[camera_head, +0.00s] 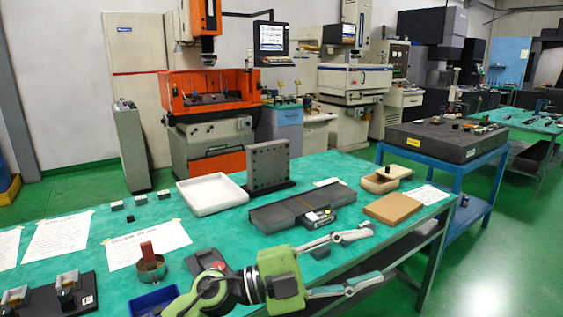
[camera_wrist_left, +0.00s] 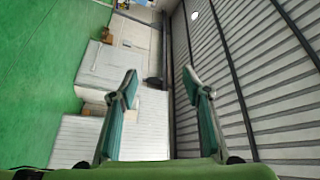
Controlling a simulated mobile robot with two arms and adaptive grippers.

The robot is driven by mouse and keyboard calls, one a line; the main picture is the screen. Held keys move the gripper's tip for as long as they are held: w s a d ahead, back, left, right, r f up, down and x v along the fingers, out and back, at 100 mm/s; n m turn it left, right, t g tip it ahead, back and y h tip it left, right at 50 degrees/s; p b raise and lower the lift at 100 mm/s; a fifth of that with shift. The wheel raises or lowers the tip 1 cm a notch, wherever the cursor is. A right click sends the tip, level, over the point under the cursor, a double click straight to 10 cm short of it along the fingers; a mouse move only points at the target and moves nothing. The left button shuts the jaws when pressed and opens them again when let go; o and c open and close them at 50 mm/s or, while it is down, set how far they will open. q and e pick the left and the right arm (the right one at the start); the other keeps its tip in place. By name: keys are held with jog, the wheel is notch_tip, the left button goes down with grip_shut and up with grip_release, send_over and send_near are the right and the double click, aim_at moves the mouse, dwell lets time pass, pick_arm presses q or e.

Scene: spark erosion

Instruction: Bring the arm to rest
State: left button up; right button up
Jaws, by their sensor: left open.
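My left gripper (camera_head: 374,255) reaches in over the front edge of the green-topped table (camera_head: 80,232), pointing right. Its two fingers are spread wide apart with nothing between them. In the left wrist view the gripper (camera_wrist_left: 160,82) also shows open and empty, with the ribbed ceiling, a wall and green floor beyond it. My right gripper is not in view.
On the table near the gripper are a grey block with a gauge (camera_head: 318,217), a brown board (camera_head: 393,208), a blue bin (camera_head: 153,302) and a round holder (camera_head: 149,269). A white tray (camera_head: 212,192) stands farther back.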

pick_arm(q)
jog(key=w+a+f+n+t+y, duration=0.1)
jog(key=w+a+n+t+y, duration=0.3)
jog(key=a+n+t, duration=0.4)
jog(key=w+a+f+n+t+y, duration=0.1)
jog(key=w+a+n+t+y, duration=0.35)
jog(key=a+n+t, duration=0.4)
jog(key=s+a+f+n+g+y, duration=0.25)
jog(key=a+f+n+y, duration=0.3)
jog(key=f, duration=0.45)
jog(key=s+a+f+n+g+y, duration=0.25)
jog(key=a+f+n+y, duration=0.25)
jog(key=a+f, duration=0.3)
jog(key=s+a+f+g, duration=0.1)
jog(key=s+f+g, duration=0.4)
jog(key=s, duration=0.4)
jog(key=s+a+f+g, duration=0.2)
jog(key=s+f, duration=0.5)
jog(key=s, duration=0.3)
jog(key=s+a+f+g, duration=0.1)
jog(key=s+f+g, duration=0.3)
jog(key=s+f, duration=0.4)
notch_tip(320, 180, down, 22)
jog(key=s, duration=0.1)
jog(key=s+a+f+g+y, duration=0.1)
jog(key=s+a+f+g, duration=0.1)
jog(key=s+f, duration=1.6)
jog(key=shift+a+p, duration=0.4)
